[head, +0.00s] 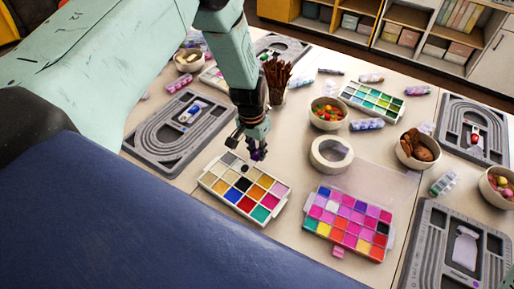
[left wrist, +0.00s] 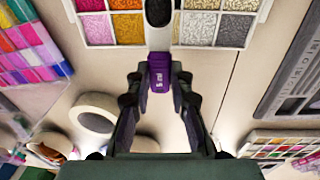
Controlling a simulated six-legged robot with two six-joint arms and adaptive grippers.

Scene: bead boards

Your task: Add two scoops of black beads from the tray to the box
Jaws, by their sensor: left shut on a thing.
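My left gripper (head: 255,150) is shut on the purple handle of a small scoop (left wrist: 161,76), marked "5 ml" in the left wrist view. Its pale stem leads to a round bowl that looks dark inside, over the near part of the white bead tray (left wrist: 215,47). In the head view the tray (head: 230,206) has several compartments of coloured beads, with a black one (head: 243,184) near the middle. The clear box (head: 350,247), with many small coloured compartments and a pink latch, stands to the tray's right. My right gripper is not in view.
A tape roll (head: 331,154) lies behind the tray and box. A bowl of bright beads (head: 327,113), a brown-filled bowl (head: 415,150) and a cup of brown sticks (head: 277,80) stand farther back. Grey bead boards (head: 450,255) lie at the sides. Bare table separates tray and box.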

